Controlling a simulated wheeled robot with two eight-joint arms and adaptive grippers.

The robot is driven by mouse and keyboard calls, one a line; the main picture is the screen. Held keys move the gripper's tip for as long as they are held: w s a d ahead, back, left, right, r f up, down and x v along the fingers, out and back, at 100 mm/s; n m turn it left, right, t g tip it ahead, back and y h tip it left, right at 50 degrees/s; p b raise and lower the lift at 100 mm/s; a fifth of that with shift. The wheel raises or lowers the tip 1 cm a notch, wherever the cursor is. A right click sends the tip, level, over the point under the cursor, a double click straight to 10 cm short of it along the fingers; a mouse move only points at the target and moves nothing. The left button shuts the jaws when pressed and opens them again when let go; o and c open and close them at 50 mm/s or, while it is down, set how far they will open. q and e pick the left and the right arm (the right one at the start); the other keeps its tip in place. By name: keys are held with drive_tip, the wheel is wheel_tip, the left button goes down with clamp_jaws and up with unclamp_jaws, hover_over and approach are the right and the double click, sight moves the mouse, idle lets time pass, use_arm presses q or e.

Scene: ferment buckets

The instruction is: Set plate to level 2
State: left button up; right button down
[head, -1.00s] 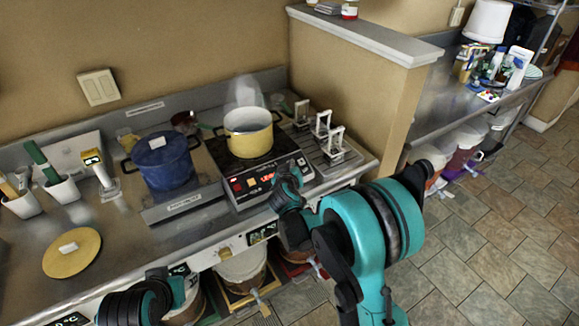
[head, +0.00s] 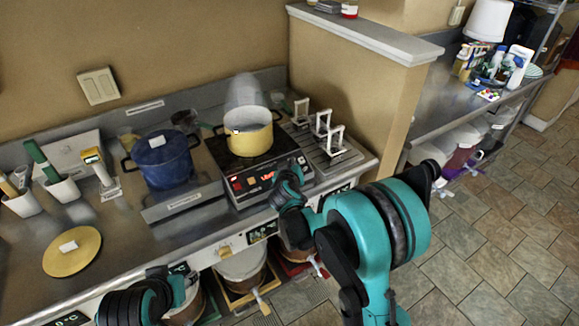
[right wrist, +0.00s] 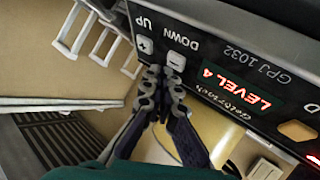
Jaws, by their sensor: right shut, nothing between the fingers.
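The black hot plate (head: 222,158) stands on the counter with a steaming yellow pot (head: 250,142) on it. Its front panel faces me. In the right wrist view its red display (right wrist: 238,88) reads LEVEL 4. The UP button (right wrist: 144,45) with a plus and the DOWN button (right wrist: 176,60) with a minus sit beside it. My right gripper (head: 290,178) is at the panel's right end. In the right wrist view its shut, empty fingertips (right wrist: 163,74) are at the lower edge of the DOWN button; I cannot tell whether they touch it.
A blue pot (head: 162,164) stands left of the hot plate. A metal rack with white handles (head: 336,140) is close on its right, before a wall. A yellow round lid (head: 72,252) lies at the left. Buckets (head: 242,268) stand under the counter.

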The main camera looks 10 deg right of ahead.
drive_tip(key=shift+w+a+f+b, duration=0.15)
drive_tip(key=shift+w+f+b, duration=0.15)
drive_tip(key=shift+f+b, duration=0.2)
idle(0.7)
drive_tip(key=shift+r, duration=0.1)
drive_tip(key=shift+s+d+r+p, duration=0.2)
drive_tip(key=shift+s+r+p, duration=0.2)
drive_tip(key=shift+r+p, duration=0.2)
drive_tip(key=shift+f, duration=0.1)
idle(0.5)
drive_tip(key=shift+w+a+f+b, duration=0.1)
drive_tip(key=shift+w+f+b, duration=0.2)
drive_tip(key=shift+b, duration=0.3)
drive_tip(key=shift+w+a+f+b, duration=0.1)
drive_tip(key=shift+f+b, duration=0.25)
idle(0.4)
drive_tip(key=shift+r, duration=0.1)
drive_tip(key=shift+s+r+p, duration=0.4)
drive_tip(key=shift+r+p, duration=0.1)
drive_tip(key=shift+r, duration=0.15)
